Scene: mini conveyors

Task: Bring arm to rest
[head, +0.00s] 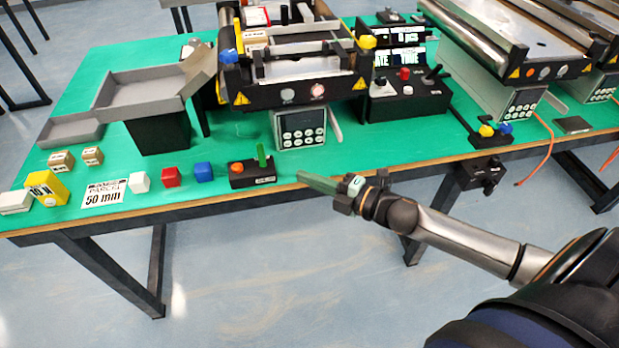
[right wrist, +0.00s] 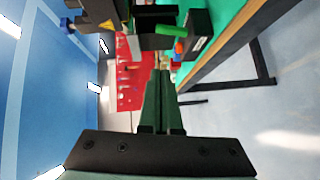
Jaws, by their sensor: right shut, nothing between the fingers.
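My right gripper (head: 318,182) is in front of the table's front edge in the head view, its arm coming in from the lower right. Its green fingers are shut and hold nothing. The closed fingers also show in the right wrist view (right wrist: 163,105), pointing up the picture. The fingertips are near a small black control box (head: 252,173) with an orange button and a green lever; I cannot tell whether they touch the table edge. My left gripper does not show in either view.
The green table (head: 230,150) carries a conveyor (head: 300,85), a grey tray (head: 140,92), white, red and blue cubes, a yellow block (head: 47,188) and a "50 mm" card (head: 103,194). A black switch box (head: 408,100) stands behind. Floor in front (head: 270,290) is clear.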

